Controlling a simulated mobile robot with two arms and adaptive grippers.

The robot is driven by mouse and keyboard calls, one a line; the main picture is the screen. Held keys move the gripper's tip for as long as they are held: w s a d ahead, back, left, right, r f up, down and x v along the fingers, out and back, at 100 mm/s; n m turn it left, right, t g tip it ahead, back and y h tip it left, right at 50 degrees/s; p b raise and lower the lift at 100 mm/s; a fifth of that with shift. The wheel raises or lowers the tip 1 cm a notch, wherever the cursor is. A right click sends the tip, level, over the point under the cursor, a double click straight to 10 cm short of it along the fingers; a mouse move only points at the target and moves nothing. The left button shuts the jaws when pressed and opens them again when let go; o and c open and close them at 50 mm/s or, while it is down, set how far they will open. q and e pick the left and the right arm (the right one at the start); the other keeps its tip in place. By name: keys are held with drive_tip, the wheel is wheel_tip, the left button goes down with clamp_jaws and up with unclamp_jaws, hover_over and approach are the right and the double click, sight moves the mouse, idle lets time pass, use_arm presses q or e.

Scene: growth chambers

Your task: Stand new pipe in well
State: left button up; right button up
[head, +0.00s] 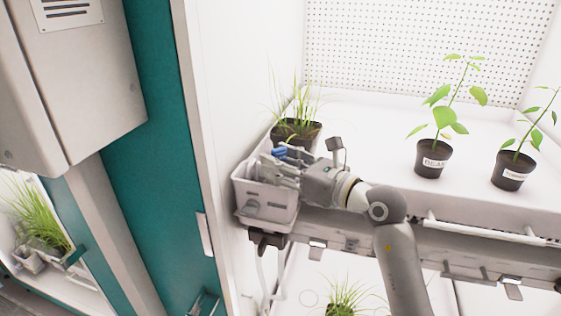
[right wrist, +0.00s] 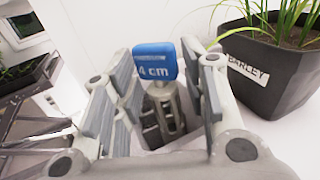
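A pipe with a blue cap (head: 279,152) stands at a light grey box (head: 266,216), which looks like the well, on the shelf's front left corner. In the right wrist view the blue cap (right wrist: 155,62) reads "4 cm" and sits on a grey slotted shaft (right wrist: 166,108). My right gripper (head: 284,167) reaches in from the right over the box. Its fingers are apart on either side of the shaft, with gaps showing. The shaft's lower end is hidden. My left gripper is not in view.
A dark pot labelled barley (right wrist: 270,75) stands close behind the box; it also shows in the head view (head: 297,133). Two more potted plants (head: 433,158) (head: 511,170) stand further right on the white shelf. A white wall (head: 222,120) rises close on the left.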

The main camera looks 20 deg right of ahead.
drive_tip(key=shift+o, duration=0.5)
drive_tip(key=shift+r, duration=0.15)
drive_tip(key=b+v, duration=0.4)
drive_tip(key=v, duration=0.8)
